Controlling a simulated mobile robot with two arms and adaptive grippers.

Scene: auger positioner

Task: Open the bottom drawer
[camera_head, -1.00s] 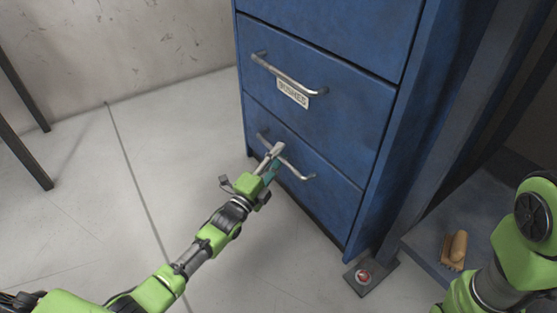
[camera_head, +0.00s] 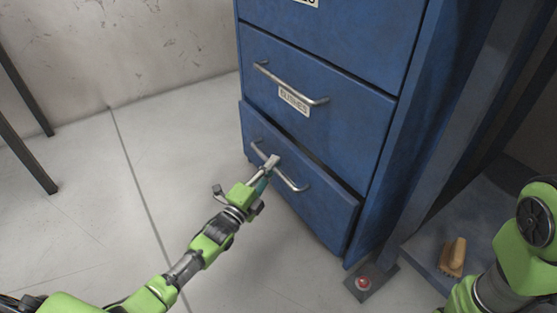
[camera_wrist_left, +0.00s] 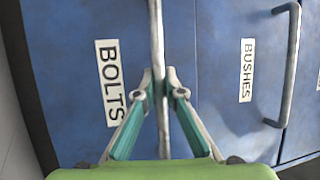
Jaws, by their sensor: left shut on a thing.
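The bottom drawer (camera_head: 322,205) of a blue cabinet stands slightly out, with a dark gap along its top edge. My left gripper (camera_head: 270,163) is shut on the bar handle (camera_head: 292,182) of this drawer. In the left wrist view, the fingers (camera_wrist_left: 160,82) close on both sides of the handle bar (camera_wrist_left: 157,30), beside a label reading BOLTS (camera_wrist_left: 111,82). My right arm shows at the right edge, but its gripper is out of the picture.
The drawer above (camera_head: 350,100) is shut, with its own handle (camera_head: 290,84) and a BUSHES label (camera_wrist_left: 247,70). A plate with a red knob (camera_head: 363,283) lies by the cabinet's foot. A tan wooden object (camera_head: 453,257) lies at right.

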